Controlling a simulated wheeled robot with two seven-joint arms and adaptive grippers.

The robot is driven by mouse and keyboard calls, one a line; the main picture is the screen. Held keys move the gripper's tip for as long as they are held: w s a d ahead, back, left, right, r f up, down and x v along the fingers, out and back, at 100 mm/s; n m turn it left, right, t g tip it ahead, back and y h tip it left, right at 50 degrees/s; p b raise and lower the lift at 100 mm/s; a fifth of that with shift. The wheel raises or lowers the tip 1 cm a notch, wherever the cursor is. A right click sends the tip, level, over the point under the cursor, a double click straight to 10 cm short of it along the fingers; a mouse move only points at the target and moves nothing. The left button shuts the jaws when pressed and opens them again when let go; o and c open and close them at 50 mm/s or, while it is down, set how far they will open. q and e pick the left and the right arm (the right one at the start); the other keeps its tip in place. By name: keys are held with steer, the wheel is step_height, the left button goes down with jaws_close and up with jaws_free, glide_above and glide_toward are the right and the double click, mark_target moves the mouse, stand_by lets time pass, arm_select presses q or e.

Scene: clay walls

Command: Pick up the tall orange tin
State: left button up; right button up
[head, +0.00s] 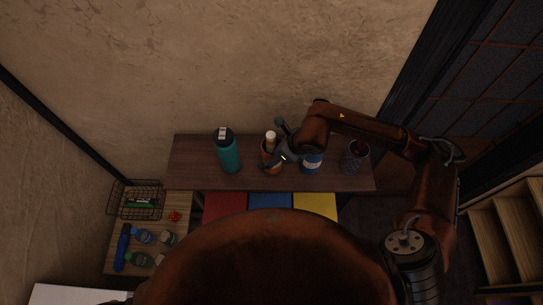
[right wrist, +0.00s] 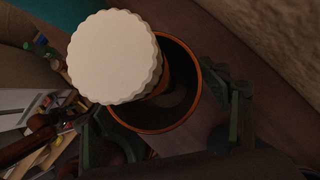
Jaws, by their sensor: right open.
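The orange tin (head: 266,156) stands on the dark wooden shelf, partly hidden by my right gripper. In the right wrist view I look down on its orange rim (right wrist: 199,88) and dark open inside. A white scalloped cap (right wrist: 113,57) covers part of the rim; it also shows in the head view (head: 270,136). I cannot tell whether the capped thing stands in the tin or beside it. My right gripper (right wrist: 170,125) is open, with one finger on each side of the tin. Contact is not clear. My left gripper is not in view.
A teal bottle (head: 229,155) stands left of the tin. A blue and white can (head: 312,162) and a mesh cup (head: 355,158) stand to the right. A wire basket (head: 136,199) and several bottles are on a lower wooden surface at left. The wall is behind.

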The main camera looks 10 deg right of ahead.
steer(key=c, duration=1.1)
steer(key=shift+c, duration=0.9)
steer(key=shift+r, duration=0.1)
